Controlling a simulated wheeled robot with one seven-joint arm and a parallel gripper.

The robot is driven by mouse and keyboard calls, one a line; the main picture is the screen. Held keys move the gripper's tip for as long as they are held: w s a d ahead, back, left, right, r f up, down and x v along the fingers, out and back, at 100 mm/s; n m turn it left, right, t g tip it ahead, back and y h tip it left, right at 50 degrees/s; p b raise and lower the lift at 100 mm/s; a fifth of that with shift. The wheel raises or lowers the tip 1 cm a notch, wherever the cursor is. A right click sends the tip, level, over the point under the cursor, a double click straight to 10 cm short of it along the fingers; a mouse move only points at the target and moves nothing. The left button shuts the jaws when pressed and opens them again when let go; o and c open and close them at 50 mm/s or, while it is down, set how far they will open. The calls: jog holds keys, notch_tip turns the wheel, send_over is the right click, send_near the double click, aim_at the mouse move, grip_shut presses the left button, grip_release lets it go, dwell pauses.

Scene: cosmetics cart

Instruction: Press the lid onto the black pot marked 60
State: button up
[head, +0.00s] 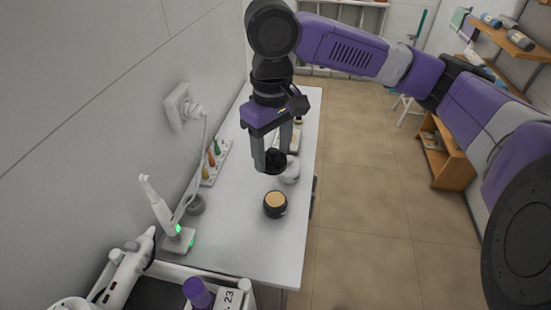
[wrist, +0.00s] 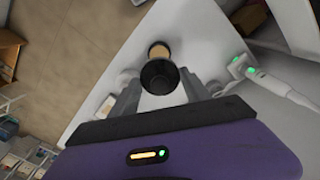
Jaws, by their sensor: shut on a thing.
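A black pot (head: 275,204) with a tan top surface stands open on the white counter. It also shows in the wrist view (wrist: 159,52), partly covered by the lid. No number on it can be read. My gripper (head: 272,159) is shut on a round black lid (head: 274,163), held above the counter and behind the pot in the head view. The lid and pot appear apart in the head view.
A white round object (head: 291,171) stands just behind the pot, partly hidden by the lid. A rack with coloured handles (head: 216,161), a grey round item (head: 196,205) and a white charging stand (head: 178,240) line the wall side. The counter (head: 245,240) is clear in front of the pot.

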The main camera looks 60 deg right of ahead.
aim_at(275, 161)
jog(key=f+n, duration=0.1)
jog(key=n, duration=0.1)
jog(key=n+p, duration=0.1)
jog(key=f+n+p, duration=0.1)
jog(key=n, duration=0.1)
jog(key=shift+s+d+f+n, duration=0.1)
jog(key=shift+s+f+n, duration=0.15)
jog(key=shift+f+n, duration=0.1)
jog(key=f+n, duration=0.1)
jog(key=f+n+p, duration=0.1)
jog(key=n, duration=0.1)
jog(key=shift+s+a, duration=0.15)
jog(key=shift+a, duration=0.05)
notch_tip(275, 161, down, 5)
jog(key=b, duration=0.4)
jog(key=shift+r, duration=0.15)
jog(key=shift+f+b, duration=0.45)
jog(key=shift+f, duration=0.4)
jog(key=shift+p, duration=0.3)
jog(key=shift+f, duration=0.15)
dwell(1.3)
jog(key=o, duration=1.4)
jog(key=shift+c, duration=0.2)
jog(key=shift+o, duration=0.4)
